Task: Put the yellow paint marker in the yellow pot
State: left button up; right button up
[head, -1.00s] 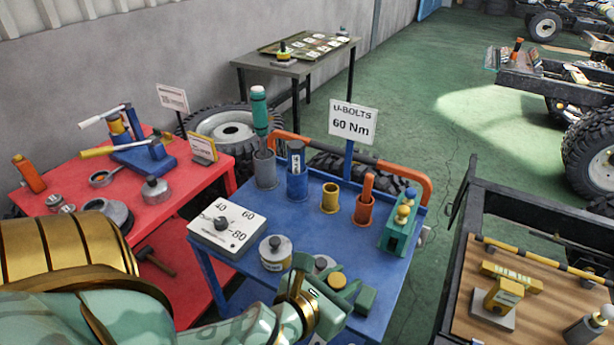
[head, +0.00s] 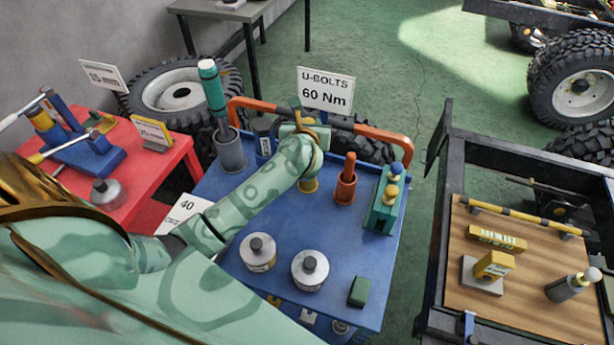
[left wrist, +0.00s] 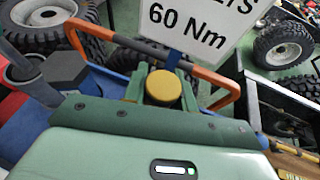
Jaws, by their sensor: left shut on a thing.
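In the left wrist view, my left gripper (left wrist: 160,92) is shut on the yellow paint marker (left wrist: 160,85); only its round yellow end shows between the green fingers. In the head view, my left gripper (head: 303,125) is at the back of the blue table, above the yellow pot (head: 309,186). The pot is partly hidden behind my left wrist, and only its lower part shows. The marker is not clearly visible in the head view. I cannot tell whether its lower end is inside the pot. My right gripper is not in view.
An orange pot (head: 346,188) with an orange marker stands just right. A grey pot (head: 230,150) with a teal marker stands left. A green rack (head: 385,212), two tins (head: 310,270) and a green block (head: 358,291) share the blue table (head: 340,240). A U-bolts sign (head: 326,90) rises behind.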

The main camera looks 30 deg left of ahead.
pick_arm(q)
notch_tip(320, 180, down, 10)
jog(key=b, duration=0.3)
jog(key=shift+w+a, duration=0.2)
jog(key=shift+w, duration=0.05)
jog(key=shift+f, duration=0.15)
jog(key=o, duration=1)
jog(key=shift+c, duration=0.2)
jog(key=p+v, duration=0.2)
jog(key=v, duration=1)
jog(key=shift+r, duration=0.25)
